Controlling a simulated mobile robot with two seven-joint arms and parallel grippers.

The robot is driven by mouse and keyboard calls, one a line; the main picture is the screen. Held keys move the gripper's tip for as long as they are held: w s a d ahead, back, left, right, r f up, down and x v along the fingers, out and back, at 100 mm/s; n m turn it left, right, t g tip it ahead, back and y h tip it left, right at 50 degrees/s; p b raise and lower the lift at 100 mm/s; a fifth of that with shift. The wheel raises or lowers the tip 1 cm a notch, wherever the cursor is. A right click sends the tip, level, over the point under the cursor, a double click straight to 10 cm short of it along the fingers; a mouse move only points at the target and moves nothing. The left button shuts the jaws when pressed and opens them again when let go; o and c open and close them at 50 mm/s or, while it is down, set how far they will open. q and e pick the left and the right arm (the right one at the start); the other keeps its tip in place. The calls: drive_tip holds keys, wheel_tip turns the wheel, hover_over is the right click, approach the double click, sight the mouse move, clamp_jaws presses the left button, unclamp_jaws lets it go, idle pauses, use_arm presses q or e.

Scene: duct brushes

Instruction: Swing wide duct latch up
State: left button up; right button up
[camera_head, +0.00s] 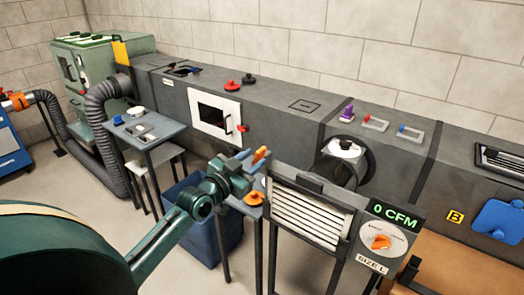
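A long grey wide duct (285,102) runs along the wall. A white-framed access door (214,116) with a dark window is on its front face. My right gripper is out of view.
A louvred filter unit (308,212) with a "0 CFM" display (395,214) stands right of my gripper. A blue bin (205,222) and an orange knob (253,198) are below it. A small table (146,131) stands left. Red and black knobs lie on the duct.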

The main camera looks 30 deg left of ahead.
sight(256, 157)
use_arm(q)
drive_tip(key=w, duration=0.5)
drive_tip(key=shift+d, duration=0.2)
drive_tip(key=shift+c, duration=0.5)
clamp_jaws()
